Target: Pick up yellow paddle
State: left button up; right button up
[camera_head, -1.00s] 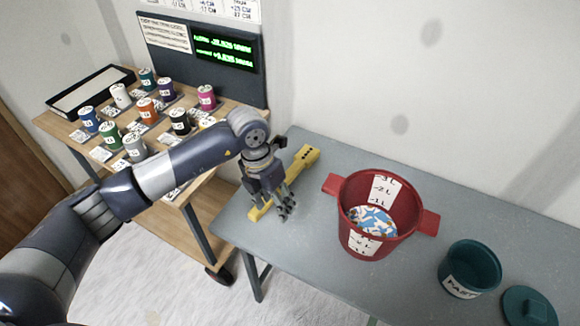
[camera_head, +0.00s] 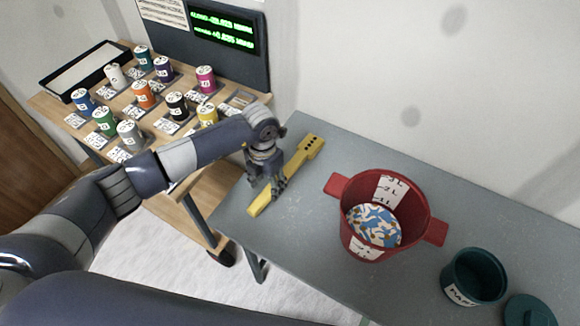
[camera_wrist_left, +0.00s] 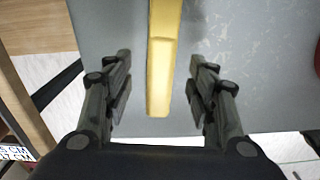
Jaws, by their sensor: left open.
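The yellow paddle (camera_head: 306,152) lies flat on the grey table, left of the red bucket. Its wide end with dark holes points to the back, and its narrow handle end points to the front left. My left gripper (camera_head: 274,188) is over the paddle's handle and hides part of it. In the left wrist view, the handle (camera_wrist_left: 161,75) runs between the two open fingers (camera_wrist_left: 160,80), with a gap on each side and no contact visible. My right gripper is not in view.
A red bucket (camera_head: 352,200) with blue, white and orange contents stands right of the paddle on the grey table (camera_head: 300,245). A teal pot (camera_head: 470,278) and teal lid (camera_head: 530,312) are at the far right. A wooden shelf (camera_head: 165,160) with several coloured cans stands left.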

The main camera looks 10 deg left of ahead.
aim_at(268, 191)
pick_arm(q)
notch_tip(268, 191, down, 2)
jog(key=shift+d+f, duration=0.1)
jog(key=shift+f, duration=0.05)
jog(key=shift+f+p, duration=0.3)
jog(key=shift+f, duration=0.15)
jog(key=c, duration=1.1)
jog(key=shift+c, duration=0.2)
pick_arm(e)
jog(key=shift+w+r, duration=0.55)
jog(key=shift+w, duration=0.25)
pick_arm(q)
jog(key=shift+r, duration=0.2)
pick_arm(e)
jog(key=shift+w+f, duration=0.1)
